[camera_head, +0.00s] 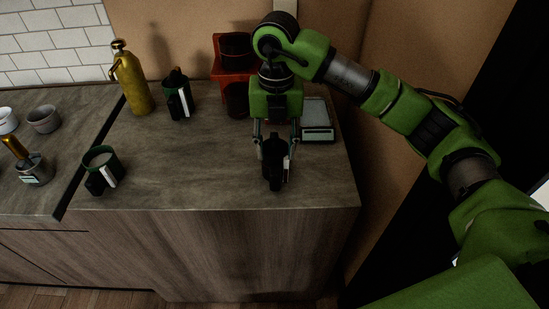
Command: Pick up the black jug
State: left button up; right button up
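A black jug (273,170) with a small pale mark on its right side is near the counter's front edge. My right gripper (275,146) is directly above it, pointing down, with its two fingers spread apart on either side of the jug's upper part. The fingers look open, with narrow gaps to the jug; contact cannot be made out. The jug looks upright on the counter. My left gripper is not in view.
A flat scale (317,137) lies to the right of my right gripper, and a red coffee stand (221,79) is behind. A gold bottle (132,82), a dark green jug (178,97) and a green cup (101,172) stand to the left. The counter's middle (190,155) is clear.

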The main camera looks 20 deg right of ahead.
aim_at(276, 166)
jog(key=f, duration=0.4)
jog(key=shift+w+d+f+p, duration=0.1)
jog(key=shift+w+d+p, duration=0.1)
jog(key=shift+p, duration=0.1)
jog(key=shift+s+a+f+p, duration=0.15)
jog(key=shift+f+p, duration=0.25)
jog(key=shift+f, duration=0.1)
jog(key=shift+s+a+f+p, duration=0.1)
jog(key=shift+s+f+p, duration=0.05)
jog(key=shift+f+p, duration=0.3)
notch_tip(276, 166, down, 3)
jog(key=shift+r+p, duration=0.2)
jog(key=shift+p, duration=0.15)
jog(key=shift+f, duration=0.5)
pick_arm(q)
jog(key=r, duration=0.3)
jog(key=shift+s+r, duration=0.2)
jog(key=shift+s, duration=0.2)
pick_arm(e)
grip_shut()
